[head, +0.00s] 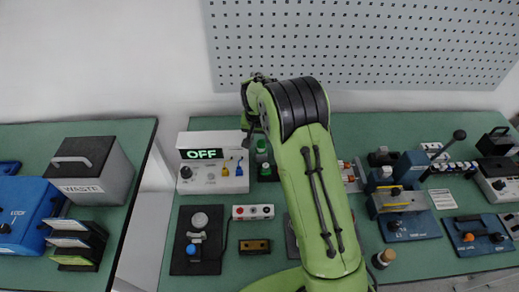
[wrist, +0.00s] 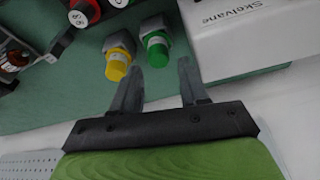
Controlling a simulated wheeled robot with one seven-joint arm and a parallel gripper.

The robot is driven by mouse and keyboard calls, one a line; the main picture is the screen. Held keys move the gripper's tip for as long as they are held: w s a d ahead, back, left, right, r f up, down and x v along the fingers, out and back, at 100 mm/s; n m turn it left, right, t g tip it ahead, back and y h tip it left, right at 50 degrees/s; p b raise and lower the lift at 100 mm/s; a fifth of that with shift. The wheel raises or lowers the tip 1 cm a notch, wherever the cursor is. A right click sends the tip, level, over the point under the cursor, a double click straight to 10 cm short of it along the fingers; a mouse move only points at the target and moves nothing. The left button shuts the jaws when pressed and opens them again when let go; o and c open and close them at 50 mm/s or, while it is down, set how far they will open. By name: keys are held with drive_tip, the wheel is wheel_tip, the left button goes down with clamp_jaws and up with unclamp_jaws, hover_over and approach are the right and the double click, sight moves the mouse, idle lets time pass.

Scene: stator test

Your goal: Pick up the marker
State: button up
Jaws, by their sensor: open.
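I cannot make out a marker for certain. In the wrist view a green-capped cylinder (wrist: 158,50) and a yellow-capped cylinder (wrist: 118,66) sit in grey holders on the green bench top, side by side. My gripper (wrist: 161,64) is open, with nothing between its fingers. In the picture its fingertips lie just below the green cap, and the yellow cap is left of them. I cannot tell the gap in depth.
A white box (wrist: 245,35) stands right of the green cap in the wrist view. In the head view a box reading OFF (head: 213,163) and a dark board (head: 199,240) stand left of my arm. A blue-and-grey device (head: 405,200) stands right. A perforated panel (head: 365,45) is behind.

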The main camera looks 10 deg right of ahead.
sight(261, 143)
drive_tip(key=x, duration=0.6)
drive_tip(key=shift+d, duration=0.1)
drive_tip(key=shift+s+r, duration=0.1)
drive_tip(key=shift+s, duration=0.05)
drive_tip(key=c, duration=0.8)
